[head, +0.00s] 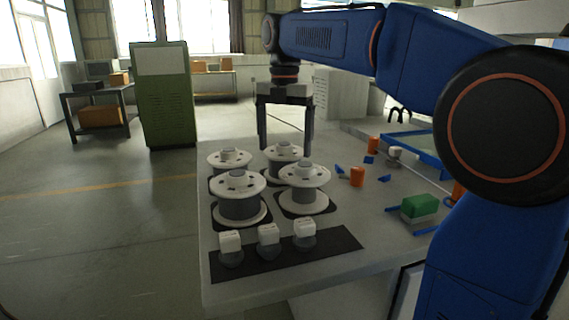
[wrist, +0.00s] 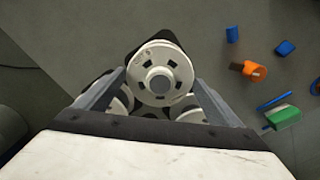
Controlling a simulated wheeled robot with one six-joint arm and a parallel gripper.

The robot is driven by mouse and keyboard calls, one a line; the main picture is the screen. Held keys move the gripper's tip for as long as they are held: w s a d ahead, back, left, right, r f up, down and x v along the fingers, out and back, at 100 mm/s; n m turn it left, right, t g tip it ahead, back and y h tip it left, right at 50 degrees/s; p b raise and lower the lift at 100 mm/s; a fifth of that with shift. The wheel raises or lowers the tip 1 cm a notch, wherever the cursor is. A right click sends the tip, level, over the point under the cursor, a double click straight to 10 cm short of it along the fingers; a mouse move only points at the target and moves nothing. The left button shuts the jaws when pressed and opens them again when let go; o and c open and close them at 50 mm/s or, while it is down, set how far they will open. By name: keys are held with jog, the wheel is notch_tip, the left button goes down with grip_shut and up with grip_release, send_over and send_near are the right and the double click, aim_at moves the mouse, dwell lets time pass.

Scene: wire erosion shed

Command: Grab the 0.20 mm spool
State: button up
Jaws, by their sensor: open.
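Several white-flanged spools with dark windings stand on the grey table: back left (head: 229,160), back right (head: 284,158), front left (head: 238,183) and front right (head: 304,176). I cannot read any size marking, so I cannot tell which is the 0.20 mm spool. My gripper (head: 284,149) points down, open and empty, its fingers at the back right spool. In the wrist view one spool (wrist: 160,96) shows from above between the open fingers of my gripper (wrist: 158,80). Other spools show partly below it, hidden by the gripper. I cannot tell whether the fingers touch it.
A dark strip (head: 335,249) at the table's front holds three white-topped round pieces (head: 268,236). A green cabinet (head: 164,98) stands behind.

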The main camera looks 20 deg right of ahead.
aim_at(285, 156)
jog(key=shift+f, duration=2.15)
jog(key=c, duration=1.5)
